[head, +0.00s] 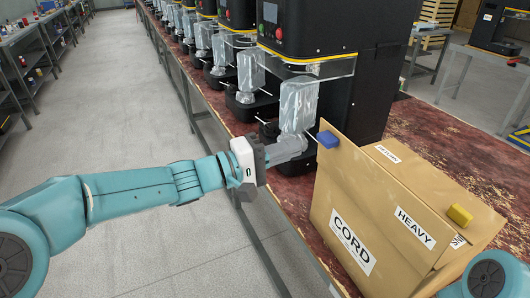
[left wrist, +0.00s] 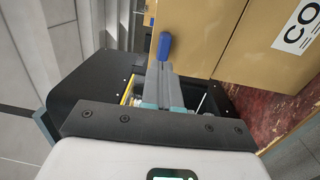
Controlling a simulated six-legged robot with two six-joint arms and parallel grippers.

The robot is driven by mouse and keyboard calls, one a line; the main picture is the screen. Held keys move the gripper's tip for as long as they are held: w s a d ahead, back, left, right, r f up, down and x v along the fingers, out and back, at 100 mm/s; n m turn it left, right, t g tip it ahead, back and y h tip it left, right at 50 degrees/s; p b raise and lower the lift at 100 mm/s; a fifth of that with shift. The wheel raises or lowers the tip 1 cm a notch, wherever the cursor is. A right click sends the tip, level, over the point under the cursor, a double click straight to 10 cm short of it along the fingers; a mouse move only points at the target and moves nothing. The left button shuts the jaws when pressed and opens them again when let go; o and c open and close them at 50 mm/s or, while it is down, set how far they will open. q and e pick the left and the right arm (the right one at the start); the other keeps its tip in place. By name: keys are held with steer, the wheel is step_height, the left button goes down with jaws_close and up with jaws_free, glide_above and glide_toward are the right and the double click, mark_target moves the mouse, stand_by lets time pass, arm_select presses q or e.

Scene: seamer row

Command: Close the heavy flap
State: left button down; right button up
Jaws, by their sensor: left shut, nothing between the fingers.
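A cardboard box (head: 330,205) stands at the right of the head view, with a "CORD" label on its near side. A "HEAVY" label (head: 415,228) is on a panel towards its right, near a yellow knob (head: 460,216). A blue knob (head: 327,139) sits at the top left corner of a raised panel; it also shows in the left wrist view (left wrist: 164,46). My left gripper (head: 303,144) is shut and empty, its fingertips just left of the blue knob. I cannot tell whether they touch. My right gripper is out of view.
The box stands on a worn red bench (head: 428,135). A row of black machines (head: 318,40) with clear guards runs along it, close behind my left gripper. Shelves (head: 22,62) stand at the far left. The grey floor (head: 130,110) between is clear.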

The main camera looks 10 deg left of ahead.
mark_target(321, 139)
arm_select(q)
steer(key=x, duration=0.3)
steer(key=shift+w+f, duration=0.1)
steer(key=shift+w, duration=0.2)
steer(key=shift+w+d+p, duration=0.2)
steer(key=shift+d+p, duration=0.2)
steer(key=shift+d, duration=0.2)
steer(key=shift+w+d, duration=0.15)
steer(key=shift+w, duration=0.1)
steer(key=shift+s, duration=0.1)
